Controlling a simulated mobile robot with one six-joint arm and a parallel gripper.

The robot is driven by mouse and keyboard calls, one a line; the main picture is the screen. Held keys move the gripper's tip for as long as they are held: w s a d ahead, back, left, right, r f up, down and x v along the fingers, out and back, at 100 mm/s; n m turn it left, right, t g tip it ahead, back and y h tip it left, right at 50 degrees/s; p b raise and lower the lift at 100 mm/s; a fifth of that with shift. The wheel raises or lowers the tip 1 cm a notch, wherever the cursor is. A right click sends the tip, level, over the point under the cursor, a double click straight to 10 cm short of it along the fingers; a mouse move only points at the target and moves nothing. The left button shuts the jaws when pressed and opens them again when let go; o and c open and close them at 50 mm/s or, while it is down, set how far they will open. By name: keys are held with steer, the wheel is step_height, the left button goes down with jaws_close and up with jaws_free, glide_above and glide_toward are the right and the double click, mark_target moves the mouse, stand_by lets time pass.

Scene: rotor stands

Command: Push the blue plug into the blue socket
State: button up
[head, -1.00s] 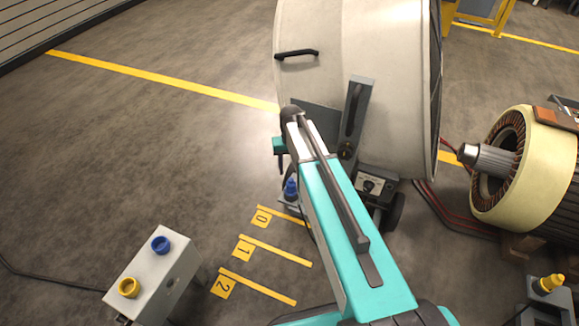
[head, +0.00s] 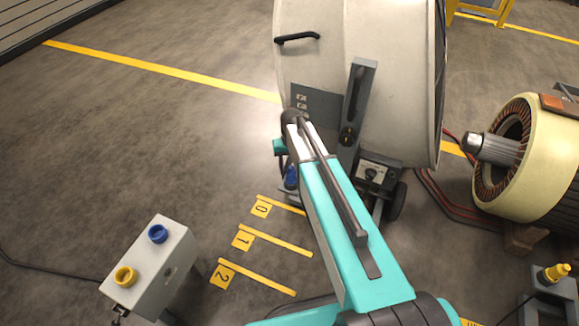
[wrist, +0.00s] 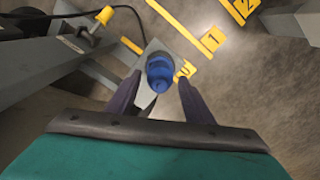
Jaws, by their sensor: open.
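The blue plug (head: 291,177) stands on a small grey holder at the foot of the big drum, partly hidden by my arm in the head view. In the wrist view the blue plug (wrist: 160,72) shows from above, upright between the fingertips. My gripper (wrist: 159,84) is open, with one finger on each side of the plug; I cannot tell whether either touches it. In the head view its fingers are mostly hidden behind the arm. The blue socket (head: 158,234) is an empty-looking blue ring on top of the grey box (head: 173,275) at lower left.
A yellow socket (head: 125,276) sits beside the blue one. A yellow plug (head: 557,272) stands on a holder at far right. The large drum (head: 385,90) and a cream motor (head: 515,190) stand behind and right. Floor with numbered yellow strips lies clear between plug and box.

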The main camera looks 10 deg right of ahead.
steer(key=c, duration=0.9)
steer(key=shift+r, duration=0.15)
steer(key=shift+r+p, duration=2.5)
steer(key=shift+r, duration=1.15)
